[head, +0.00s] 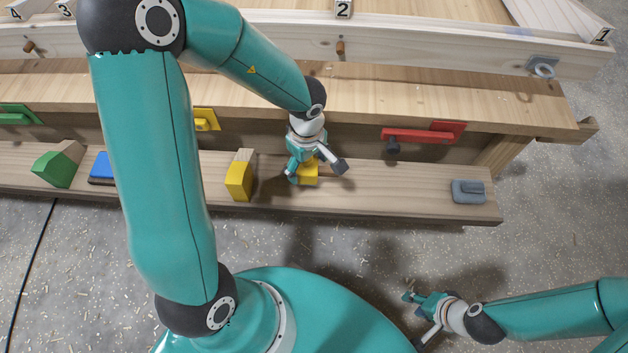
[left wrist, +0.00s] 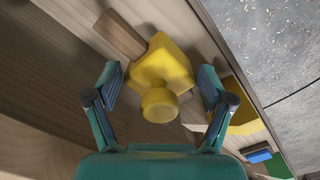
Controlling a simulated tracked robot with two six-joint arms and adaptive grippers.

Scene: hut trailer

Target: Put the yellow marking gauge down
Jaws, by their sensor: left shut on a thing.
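The yellow marking gauge (left wrist: 166,62) has a squarish yellow body, a round yellow knob and a wooden stem. In the left wrist view it lies between the two fingers of my left gripper (left wrist: 160,92), its stem pointing to the upper left. In the head view my left gripper (head: 312,168) is shut on the gauge (head: 308,174), low over the plank shelf (head: 400,190). The gripper partly hides the gauge, and I cannot tell whether it touches the plank. My right gripper (head: 420,316) is open and empty over the floor at the lower right.
A yellow block with a wooden part (head: 239,182) stands left of the gauge. Further left are a blue block (head: 101,168) and a green block (head: 57,166). A grey-blue piece (head: 468,191) lies near the plank's right end. The plank between it and the gauge is clear.

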